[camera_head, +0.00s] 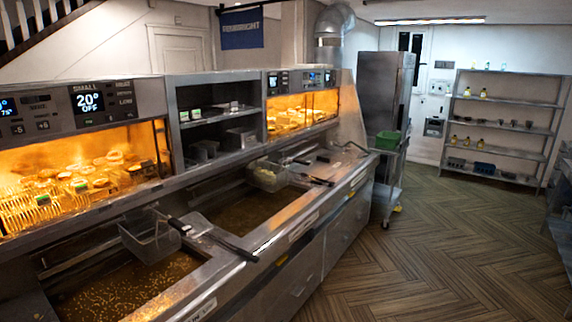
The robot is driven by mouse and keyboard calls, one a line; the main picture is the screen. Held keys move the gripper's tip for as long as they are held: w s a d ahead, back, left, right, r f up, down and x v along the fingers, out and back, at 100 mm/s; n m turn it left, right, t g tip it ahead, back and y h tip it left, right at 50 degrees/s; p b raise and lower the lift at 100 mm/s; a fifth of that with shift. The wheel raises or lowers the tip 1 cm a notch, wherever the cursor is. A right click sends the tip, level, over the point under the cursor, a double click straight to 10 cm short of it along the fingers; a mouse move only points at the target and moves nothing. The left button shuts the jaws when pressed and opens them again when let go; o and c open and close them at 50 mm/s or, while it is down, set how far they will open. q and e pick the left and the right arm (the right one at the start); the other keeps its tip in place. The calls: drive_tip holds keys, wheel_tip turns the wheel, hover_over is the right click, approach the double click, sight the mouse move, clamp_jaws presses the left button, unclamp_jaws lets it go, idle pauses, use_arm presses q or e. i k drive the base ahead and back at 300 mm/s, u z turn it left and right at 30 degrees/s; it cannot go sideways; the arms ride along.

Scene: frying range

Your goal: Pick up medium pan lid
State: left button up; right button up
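I cannot make out a medium pan lid in the head view. Small dark items (514,124) stand on the middle level of the steel shelf rack (549,104) at the back right. They are too small and far to tell whether a lid is among them. Neither of my grippers is in view.
The frying range (318,218) runs along the left, with wire baskets (150,240) and (268,176) over its vats and lit cabinets above. A tall steel cabinet (378,92) and a trolley with a green tub (388,140) stand behind it. The wood-look floor (445,245) is clear.

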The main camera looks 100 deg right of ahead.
sight(327, 163)
drive_tip(key=z, duration=4.1)
drive_tip(key=i, duration=1.5)
drive_tip(key=z, duration=0.55)
drive_tip(key=i, duration=1.95)
drive_tip(key=u, duration=0.25)
drive_tip(key=i, duration=1.45)
drive_tip(key=u, duration=1.8)
drive_tip(key=i, duration=1.25)
drive_tip(key=u, duration=0.8)
